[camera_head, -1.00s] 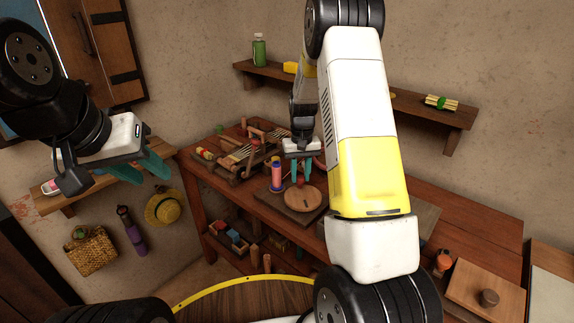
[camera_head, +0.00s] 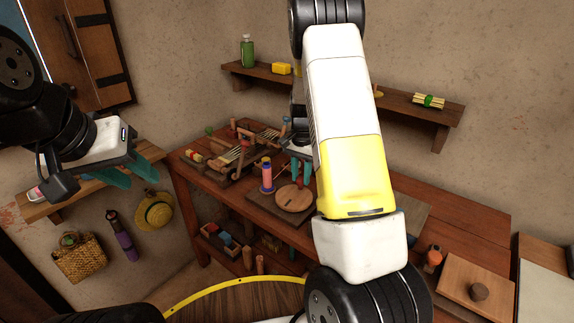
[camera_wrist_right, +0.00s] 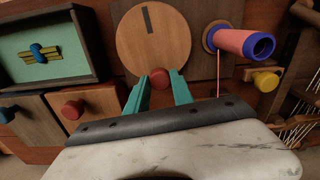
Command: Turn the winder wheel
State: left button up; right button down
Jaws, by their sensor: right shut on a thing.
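The winder wheel is a round light-wood disc (camera_head: 293,199) on a dark board on the workbench. In the right wrist view the wheel (camera_wrist_right: 152,40) shows a dark slot mark near its far edge and a red knob (camera_wrist_right: 158,79) at its near edge. My right gripper (camera_wrist_right: 158,88) has its teal fingers on both sides of the knob and is shut on it. In the head view the right gripper (camera_head: 301,172) is at the wheel's back edge, partly hidden by my arm. My left gripper (camera_head: 130,177) is empty, fingers apart, away from the bench at left.
A pink spool with blue ends (camera_head: 267,176) stands close beside the wheel, with a thread visible in the wrist view. A small wooden loom (camera_head: 240,150) is behind it. A wall shelf (camera_head: 340,93) runs above the bench. A lidded wooden box (camera_head: 477,285) sits at right.

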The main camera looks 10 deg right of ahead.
jog(key=shift+m, duration=0.3)
jog(key=c, duration=1.1)
grip_release()
jog(key=shift+s, duration=0.1)
jog(key=shift+d+r, duration=0.1)
notch_tip(320, 180, up, 8)
jog(key=shift+f, duration=0.15)
